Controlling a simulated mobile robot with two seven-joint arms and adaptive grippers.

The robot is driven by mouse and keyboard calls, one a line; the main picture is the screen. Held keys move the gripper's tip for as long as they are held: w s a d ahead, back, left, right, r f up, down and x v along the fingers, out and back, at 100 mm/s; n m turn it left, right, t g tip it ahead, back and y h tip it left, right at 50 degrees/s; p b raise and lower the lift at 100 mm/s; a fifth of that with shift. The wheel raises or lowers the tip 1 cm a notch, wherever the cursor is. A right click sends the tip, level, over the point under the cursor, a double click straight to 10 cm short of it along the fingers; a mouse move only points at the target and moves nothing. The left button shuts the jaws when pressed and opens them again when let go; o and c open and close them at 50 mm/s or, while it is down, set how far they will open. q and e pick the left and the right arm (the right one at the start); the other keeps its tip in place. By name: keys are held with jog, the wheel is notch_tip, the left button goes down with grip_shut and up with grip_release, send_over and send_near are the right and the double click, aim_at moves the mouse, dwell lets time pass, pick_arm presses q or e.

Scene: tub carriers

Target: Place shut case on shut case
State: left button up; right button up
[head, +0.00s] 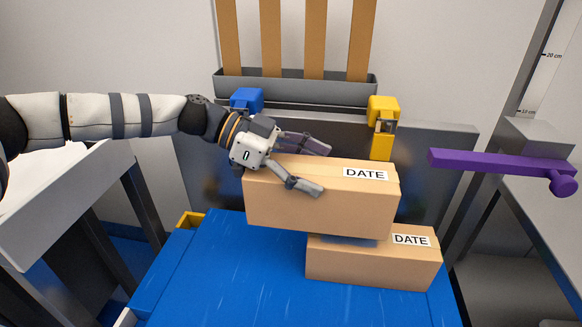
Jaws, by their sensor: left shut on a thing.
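The upper shut case (320,206) is a brown cardboard box with a DATE label. A second shut case (375,262), also brown with a DATE label, sits under it on the blue surface (235,275). The upper case is offset to the left, its left part overhanging the blue surface. I cannot tell whether the two cases touch. My left gripper (308,166) is shut on the upper case at its top left, one finger across the near top edge. The far finger is by the back edge. My right gripper is not in view.
A grey rack with upright brown boards (315,40) stands behind. A blue block (247,98) and a yellow clamp-like part (383,112) are at its front. A purple bar (495,162) juts in at right. The blue surface is clear at left.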

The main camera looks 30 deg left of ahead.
aim_at(388, 177)
pick_arm(q)
jog(key=w+d, duration=0.1)
jog(key=d, duration=0.2)
jog(key=w+d, duration=0.2)
jog(key=d, duration=0.2)
jog(key=w+d, duration=0.1)
jog(key=d, duration=0.2)
jog(key=shift+w+d+r+p, duration=0.15)
jog(key=shift+d+p, duration=0.2)
jog(key=shift+p, duration=0.05)
notch_tip(388, 177, down, 4)
jog(key=shift+r, duration=0.25)
jog(key=shift+f, duration=0.2)
jog(key=o, duration=1.9)
jog(key=shift+f, duration=0.1)
jog(key=shift+o, duration=0.2)
